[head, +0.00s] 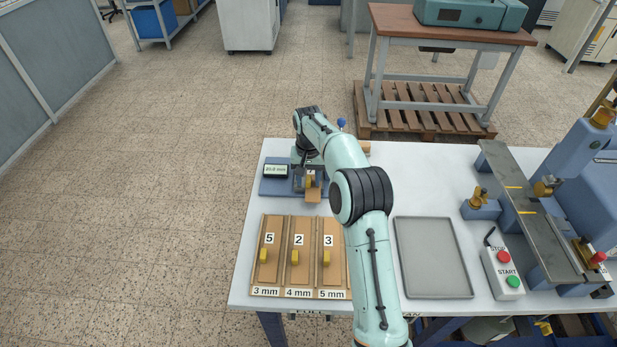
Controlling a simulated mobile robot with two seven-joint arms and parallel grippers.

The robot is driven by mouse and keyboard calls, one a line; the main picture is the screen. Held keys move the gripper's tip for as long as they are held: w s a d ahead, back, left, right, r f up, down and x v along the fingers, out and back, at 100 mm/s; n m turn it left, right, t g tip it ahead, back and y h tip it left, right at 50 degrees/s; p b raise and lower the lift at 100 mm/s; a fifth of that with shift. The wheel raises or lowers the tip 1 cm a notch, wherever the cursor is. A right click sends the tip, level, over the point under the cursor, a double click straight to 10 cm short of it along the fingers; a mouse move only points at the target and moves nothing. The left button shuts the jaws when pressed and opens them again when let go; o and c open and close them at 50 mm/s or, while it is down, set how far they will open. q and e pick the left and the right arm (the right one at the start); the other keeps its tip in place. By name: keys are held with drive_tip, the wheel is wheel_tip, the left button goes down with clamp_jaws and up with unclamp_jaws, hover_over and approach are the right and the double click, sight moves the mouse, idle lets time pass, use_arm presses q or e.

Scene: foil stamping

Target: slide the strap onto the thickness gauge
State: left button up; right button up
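The thickness gauge (277,187) is a blue-grey base with a display reading about 20.0 mm, at the back left of the white table. A brown strap (314,195) with a yellow grip tab and a small white label is at the gauge's right part. My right gripper (309,180) is over the gauge, pointing down, and appears shut on the strap's yellow tab; its fingers are small and partly hidden. I cannot tell how far the strap lies in the gauge. My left gripper is not in view.
A wooden rack (276,223) in front holds straps labelled 5, 2 and 3 over slots marked 3 mm, 4 mm and 5 mm; my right arm covers its right side. A grey tray (433,258) is empty. A START/STOP box (503,272) and a blue press (575,150) stand at right.

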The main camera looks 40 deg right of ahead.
wheel_tip(320, 180, up, 13)
drive_tip(key=shift+r, duration=0.2)
idle(0.4)
idle(0.5)
